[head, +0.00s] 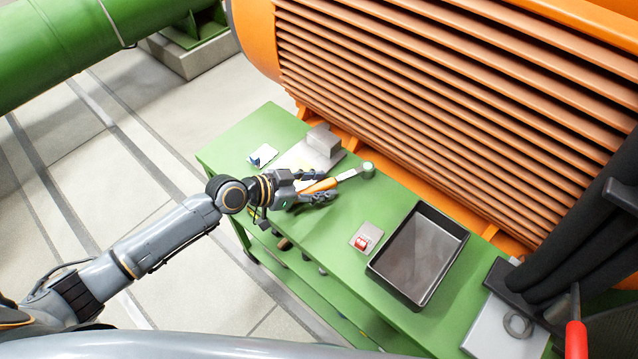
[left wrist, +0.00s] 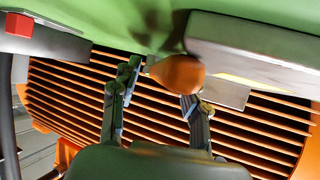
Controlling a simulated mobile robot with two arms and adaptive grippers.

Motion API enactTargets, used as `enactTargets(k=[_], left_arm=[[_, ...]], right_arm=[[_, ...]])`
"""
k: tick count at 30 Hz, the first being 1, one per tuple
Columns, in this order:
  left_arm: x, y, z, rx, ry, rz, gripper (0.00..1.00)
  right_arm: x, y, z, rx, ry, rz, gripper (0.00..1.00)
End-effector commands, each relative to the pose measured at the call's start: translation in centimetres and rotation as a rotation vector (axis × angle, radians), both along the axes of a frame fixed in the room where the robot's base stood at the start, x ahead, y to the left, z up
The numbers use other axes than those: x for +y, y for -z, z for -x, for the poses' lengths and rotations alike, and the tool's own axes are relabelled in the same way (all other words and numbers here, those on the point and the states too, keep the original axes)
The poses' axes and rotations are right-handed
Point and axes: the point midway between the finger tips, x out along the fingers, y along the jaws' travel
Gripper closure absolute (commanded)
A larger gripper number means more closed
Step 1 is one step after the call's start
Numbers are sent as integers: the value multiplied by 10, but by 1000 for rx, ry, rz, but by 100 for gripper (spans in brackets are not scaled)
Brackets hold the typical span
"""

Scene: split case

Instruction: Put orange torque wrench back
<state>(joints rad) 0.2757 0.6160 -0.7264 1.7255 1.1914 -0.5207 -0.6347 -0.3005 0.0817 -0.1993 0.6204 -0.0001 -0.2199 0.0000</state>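The orange torque wrench has an orange handle (head: 320,186) and a pale shaft (head: 350,174) with a round head. It is at the workbench top, its head pointing right in the head view. My left gripper (head: 318,186) is at the handle, with its fingers on either side. In the left wrist view the rounded orange handle end (left wrist: 177,75) shows between the fingertips (left wrist: 160,84), which stand apart with a gap on the left side. Whether the handle touches the bench is unclear. My right gripper is not in view.
On the green bench (head: 340,226) stand a grey block (head: 323,140), a white card (head: 262,156), a card with a red item (head: 366,237) and an empty dark tray (head: 408,290). An orange ribbed machine (head: 450,110) rises behind. Thick black hoses (head: 590,245) are at the right.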

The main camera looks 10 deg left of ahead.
Motion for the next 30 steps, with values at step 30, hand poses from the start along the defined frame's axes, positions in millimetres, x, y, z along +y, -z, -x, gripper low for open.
enactTargets(k=[30], left_arm=[[87,-56,59,1,0,-2,55]], right_arm=[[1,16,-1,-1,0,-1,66]])
